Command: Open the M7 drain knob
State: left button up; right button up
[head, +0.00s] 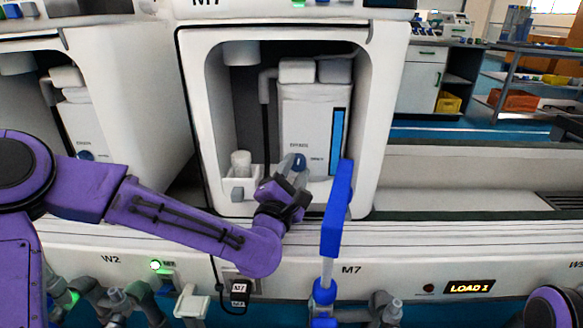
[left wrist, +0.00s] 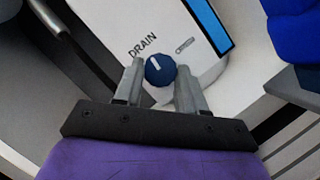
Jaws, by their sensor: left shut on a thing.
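The drain knob (head: 299,162) is a dark blue round knob on the white unit (head: 313,115) inside the M7 bay. In the left wrist view the knob (left wrist: 160,69) has a white pointer line, tilted up and left, beside the word DRAIN. My left gripper (head: 291,164) reaches into the bay from below. Its grey fingers (left wrist: 159,80) are on either side of the knob and shut on it. The fingers hide part of the knob in the head view. My right gripper is not in view.
A blue upright panel on a post (head: 336,215) stands close to the right of my left gripper. The white bay housing (head: 372,130) surrounds the unit. A small white container (head: 241,163) stands left of the knob. A front ledge (head: 440,236) carries the M7 label.

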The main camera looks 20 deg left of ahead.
pick_arm(q)
jog(key=m+p, duration=0.2)
jog(key=p, duration=0.1)
jog(key=r+m+g+h+p, duration=0.1)
jog(key=m+p, duration=0.2)
jog(key=m+g+p, duration=0.1)
jog(key=m+p, duration=0.1)
jog(key=p, duration=0.1)
jog(key=shift+r+h, duration=0.3)
jog(key=shift+h, duration=0.1)
jog(key=m+g+p, duration=0.1)
jog(key=m+p, duration=0.3)
jog(key=p, duration=0.2)
jog(key=m+g+y+p, duration=0.1)
jog(key=m+g+p, duration=0.1)
jog(key=p, duration=0.3)
jog(key=shift+d+m+p, duration=0.15)
jog(key=shift+m+p, duration=0.2)
jog(key=shift+m, duration=0.55)
jog(key=shift+f+m+g+y+p, duration=0.1)
jog(key=shift+m+g+y+p, duration=0.35)
jog(key=shift+p, duration=0.3)
jog(key=shift+f, duration=0.1)
jog(key=shift+f+m, duration=0.1)
jog(key=shift+m, duration=0.15)
jog(key=o, duration=1.1)
jog(key=shift+s, duration=0.1)
